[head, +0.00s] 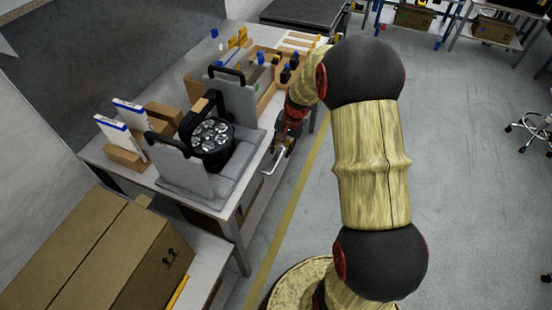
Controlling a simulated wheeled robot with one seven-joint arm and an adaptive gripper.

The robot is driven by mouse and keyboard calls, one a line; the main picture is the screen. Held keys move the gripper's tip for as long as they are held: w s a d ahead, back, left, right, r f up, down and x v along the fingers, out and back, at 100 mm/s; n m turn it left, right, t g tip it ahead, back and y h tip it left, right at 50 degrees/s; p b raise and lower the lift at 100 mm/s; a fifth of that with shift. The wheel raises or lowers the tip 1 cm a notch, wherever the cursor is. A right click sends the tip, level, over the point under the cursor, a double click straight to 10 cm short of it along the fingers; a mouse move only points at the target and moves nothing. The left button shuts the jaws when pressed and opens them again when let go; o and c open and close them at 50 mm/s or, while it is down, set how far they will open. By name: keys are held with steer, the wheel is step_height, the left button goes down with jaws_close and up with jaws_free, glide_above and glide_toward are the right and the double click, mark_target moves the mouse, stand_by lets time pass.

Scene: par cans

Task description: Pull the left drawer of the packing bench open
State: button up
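The packing bench (142,178) stands left of centre, with its long front edge facing the aisle. A pale bar-like handle (273,161) sticks out below that edge; it looks like the drawer's pull. The drawer front itself is mostly hidden by the bench top and the steep view, and no clear gap shows. My gripper (284,140) is small and dark at the bench edge, close to the handle. Whether it touches the handle, and whether its fingers are open or shut, I cannot tell.
A black par can (211,138) sits in grey foam (190,187) on the bench. White-and-blue boxes (122,138) stand at its back. A large cardboard box (100,255) is in front at the left. The floor (460,210) to the right is clear.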

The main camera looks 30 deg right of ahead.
mark_target(277, 162)
steer(key=f+b, duration=0.1)
steer(key=f, duration=0.3)
steer(key=w+a+f+b, duration=0.1)
steer(key=f, duration=0.1)
steer(key=shift+f+b, duration=0.3)
steer(key=shift+f, duration=0.1)
steer(key=shift+c, duration=1.2)
jaws_close()
